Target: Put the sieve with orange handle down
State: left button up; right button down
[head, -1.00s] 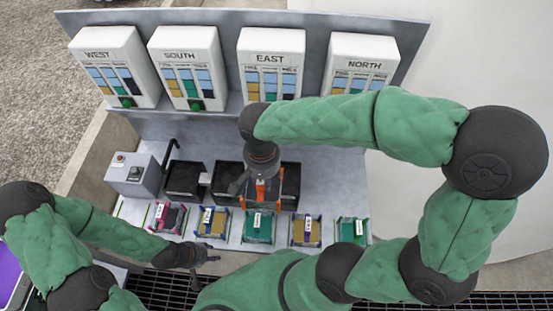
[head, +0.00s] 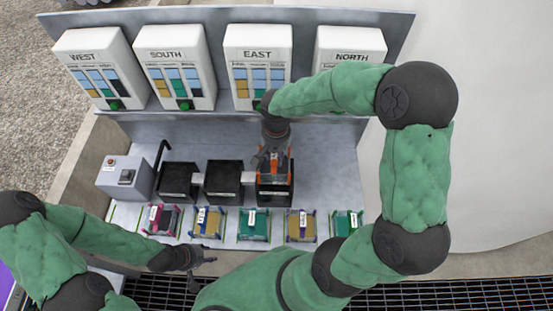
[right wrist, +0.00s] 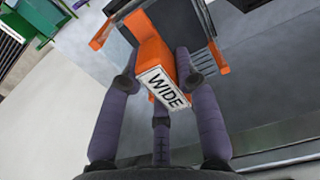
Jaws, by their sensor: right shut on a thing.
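The sieve with orange handle (head: 271,167) is at the right-hand black bin (head: 276,196) in the head view. My right gripper (head: 273,150) is above it, shut on its handle. In the right wrist view, fingers close around the orange handle (right wrist: 152,57), which bears a white "WIDE" tag (right wrist: 164,87). The sieve's orange frame lies across dark walls there; I cannot tell whether it rests on the bin or hangs just above. My left gripper (head: 204,268) is low in the head view, empty, with fingers apart.
Two more black bins, the left (head: 178,181) and middle (head: 223,181), stand beside it. A grey control box (head: 124,176) is at left. Several coloured trays, including a green one (head: 254,224), line the front. White dispensers, such as EAST (head: 258,65), stand behind.

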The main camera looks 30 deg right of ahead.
notch_tip(320, 180, down, 3)
jog(key=shift+w+d+f, duration=0.15)
jog(key=shift+f, duration=0.05)
jog(key=shift+f+b, duration=0.1)
jog(key=shift+b, duration=0.2)
jog(key=c, duration=0.9)
grip_release()
notch_tip(320, 180, up, 12)
jog(key=shift+r+p, duration=0.15)
jog(key=shift+p, duration=0.6)
